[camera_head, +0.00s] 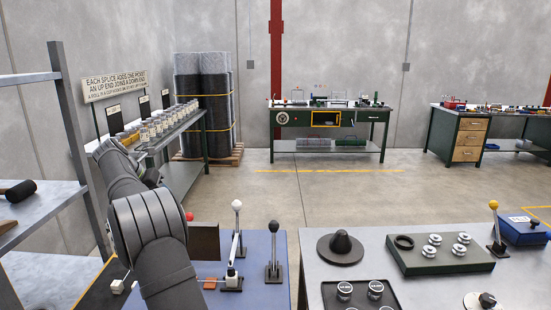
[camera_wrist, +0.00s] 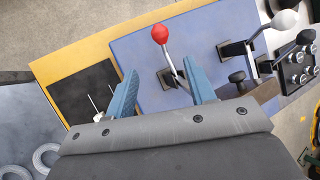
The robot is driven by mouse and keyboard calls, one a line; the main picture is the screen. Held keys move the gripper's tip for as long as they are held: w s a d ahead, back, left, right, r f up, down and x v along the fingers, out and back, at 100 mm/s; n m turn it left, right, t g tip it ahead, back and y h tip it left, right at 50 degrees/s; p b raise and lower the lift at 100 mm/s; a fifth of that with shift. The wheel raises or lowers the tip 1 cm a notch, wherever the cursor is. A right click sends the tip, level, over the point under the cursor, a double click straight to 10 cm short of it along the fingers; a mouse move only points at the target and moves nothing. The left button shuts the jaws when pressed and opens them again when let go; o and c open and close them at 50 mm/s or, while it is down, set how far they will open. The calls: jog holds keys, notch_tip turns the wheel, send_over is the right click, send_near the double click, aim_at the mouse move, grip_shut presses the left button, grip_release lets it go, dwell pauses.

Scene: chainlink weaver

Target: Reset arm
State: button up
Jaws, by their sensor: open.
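In the wrist view my gripper (camera_wrist: 161,70) has two blue fingers spread apart with nothing held between them. A red-knobbed lever (camera_wrist: 160,34) stands on the blue bench top (camera_wrist: 137,48); in the picture it lies between and beyond the fingertips, and I cannot tell how near it is. In the head view my arm reaches over the left part of the blue bench top (camera_head: 262,262), and my gripper is hidden. The red knob (camera_head: 189,216) just shows beside my arm.
A white-knobbed lever (camera_head: 236,206) and a black-knobbed lever (camera_head: 274,245) stand right of the red one. A shelf rack (camera_head: 70,120) is close at left. Open floor lies beyond.

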jog(key=x, duration=1.5)
jog(key=shift+f, duration=0.1)
notch_tip(320, 180, up, 2)
jog(key=shift+s+a+r, duration=0.1)
jog(key=shift+s+r+t, duration=0.2)
jog(key=shift+t, duration=0.2)
jog(key=shift+r+t, duration=0.2)
jog(key=shift+t, duration=0.1)
jog(key=shift+s+r+m+t+h, duration=0.15)
jog(key=shift+s+r+m+t, duration=0.1)
jog(key=shift+r+t, duration=0.5)
jog(key=shift+s+r+m+t+h, duration=0.2)
jog(key=shift+r+t, duration=0.3)
jog(key=shift+t, duration=0.35)
